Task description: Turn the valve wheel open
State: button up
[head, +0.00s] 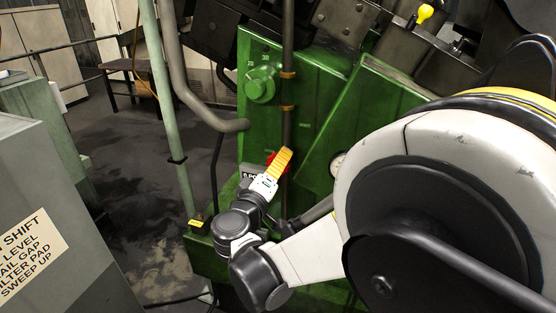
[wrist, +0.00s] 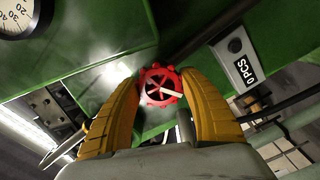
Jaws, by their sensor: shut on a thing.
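The red valve wheel (wrist: 152,75) is small, with a scalloped rim and spokes, and shows in the middle of the wrist view. A light pointer-like bar crosses its lower right part. My gripper (wrist: 160,80) has its two yellow fingers on either side of the wheel and is shut on it. In the head view, my gripper (head: 279,163) reaches the front of the green machine, and only small bits of the red wheel (head: 270,158) show around the yellow finger. The exact finger contact on the rim is hard to see.
The green machine (head: 325,90) carries a green knob (head: 261,84) above the wheel and a vertical dark pipe (head: 288,55). A dial gauge (wrist: 17,15) and a "0 PCS" plate (wrist: 240,62) flank the wheel. A grey cabinet (head: 60,180) stands at left; floor between is open.

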jog(key=o, duration=0.9)
jog(key=v, duration=1.2)
